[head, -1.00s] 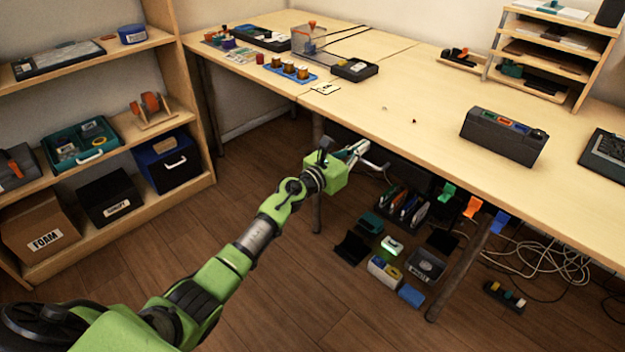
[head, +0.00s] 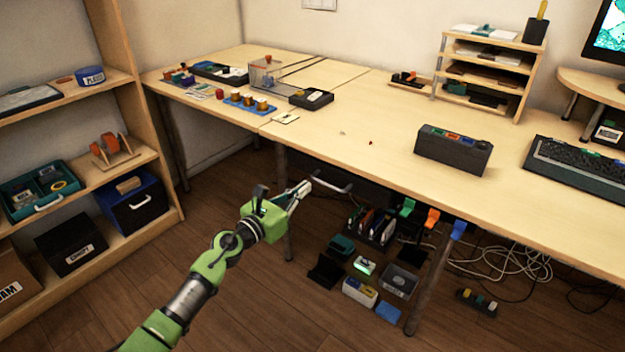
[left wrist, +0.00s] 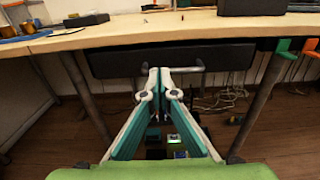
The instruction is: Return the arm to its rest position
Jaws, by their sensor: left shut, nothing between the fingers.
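My left arm is green and comes in from the bottom left of the head view. Its gripper (head: 312,186) is in front of the table's front edge, a little below the level of the top, over the floor. In the left wrist view the two fingers (left wrist: 160,72) meet at their tips, shut with nothing between them. Behind the tips is a dark drawer front with a grey bar handle (left wrist: 186,68) under the tabletop. I cannot tell from the views whether the fingertips touch the handle. My right gripper is not in view.
The wooden table (head: 350,125) bears a dark box (head: 452,150), a keyboard (head: 580,168) and a paper rack (head: 490,65). Shelves (head: 150,155) stand at the left. Several bins and loose cables (head: 515,262) lie under the table. The floor in front is clear.

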